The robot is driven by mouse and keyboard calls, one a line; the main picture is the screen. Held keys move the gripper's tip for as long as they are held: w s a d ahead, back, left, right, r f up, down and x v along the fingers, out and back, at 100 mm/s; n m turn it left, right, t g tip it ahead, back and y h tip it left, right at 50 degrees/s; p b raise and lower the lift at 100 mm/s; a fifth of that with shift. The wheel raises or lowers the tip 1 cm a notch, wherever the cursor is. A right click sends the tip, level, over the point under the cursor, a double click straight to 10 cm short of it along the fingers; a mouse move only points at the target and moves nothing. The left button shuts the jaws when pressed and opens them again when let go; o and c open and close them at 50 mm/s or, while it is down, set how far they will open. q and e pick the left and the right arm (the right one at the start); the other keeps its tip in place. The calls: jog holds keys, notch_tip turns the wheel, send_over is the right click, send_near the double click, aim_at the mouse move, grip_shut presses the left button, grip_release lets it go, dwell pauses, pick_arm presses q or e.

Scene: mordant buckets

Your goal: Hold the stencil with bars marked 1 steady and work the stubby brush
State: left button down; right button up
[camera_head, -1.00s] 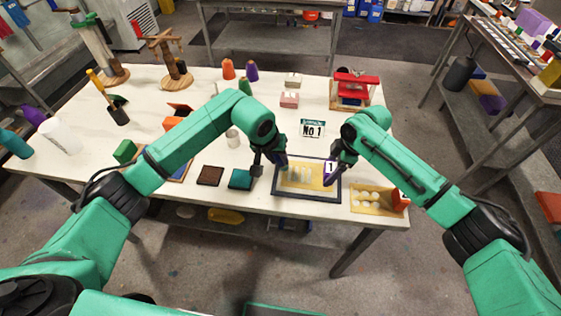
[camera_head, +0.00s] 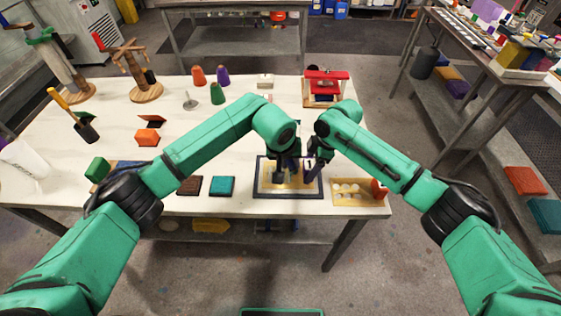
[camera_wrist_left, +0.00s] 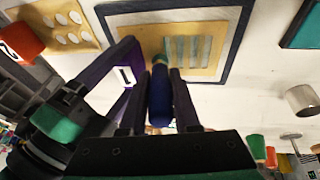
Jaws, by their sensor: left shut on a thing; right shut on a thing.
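The yellow stencil with bars (camera_wrist_left: 190,48) lies flat inside a dark-edged frame (camera_head: 288,196); its bars show in the left wrist view. A tab marked 1 (camera_wrist_left: 125,76) stands at its side. My right gripper (camera_head: 309,172) is shut on this tab. My left gripper (camera_head: 284,178) is shut on a stubby brush with a blue handle (camera_wrist_left: 159,98). The brush points at the stencil beside the bars; I cannot tell whether its tip touches. In the head view, my grippers hide much of the stencil and brush.
A red-topped press (camera_head: 325,87) stands behind. A metal cup (camera_wrist_left: 304,101) shows in the left wrist view.

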pick_arm(q)
jog(key=shift+a+r, duration=0.15)
jog(key=shift+a, duration=4.4)
jog(key=shift+a+r, duration=0.15)
jog(key=shift+r, duration=0.05)
notch_tip(320, 180, up, 7)
jog(key=shift+r, duration=0.2)
jog(key=shift+s+f, duration=0.45)
jog(key=shift+s, duration=0.3)
